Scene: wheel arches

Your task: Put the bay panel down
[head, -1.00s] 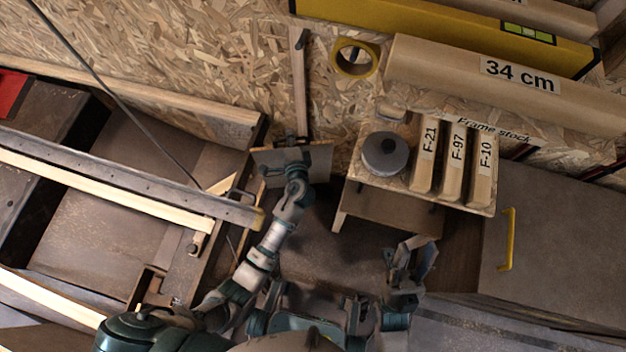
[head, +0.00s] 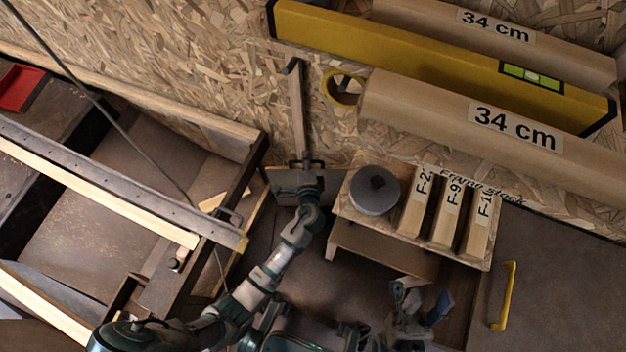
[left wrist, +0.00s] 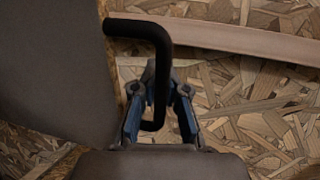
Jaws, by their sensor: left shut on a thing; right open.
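The bay panel (head: 283,186) is a flat grey-brown plate by the chipboard wall. My left gripper (head: 308,168) is over it. In the left wrist view, my left gripper (left wrist: 160,112) is shut on the panel's bent black handle (left wrist: 158,62), and the plain panel face (left wrist: 55,70) fills the left side. The arm covers part of the panel in the head view. I cannot tell whether the panel's lower edge touches anything. My right gripper (head: 425,300) is open and empty, low in front of the small table.
The small table (head: 350,212) right of the panel carries a grey round tin (head: 375,190) and several labelled blocks (head: 447,215). A metal-railed frame (head: 130,185) stands left. A wooden strip (head: 297,110) runs along the wall behind. Dark floor shows between frame and table.

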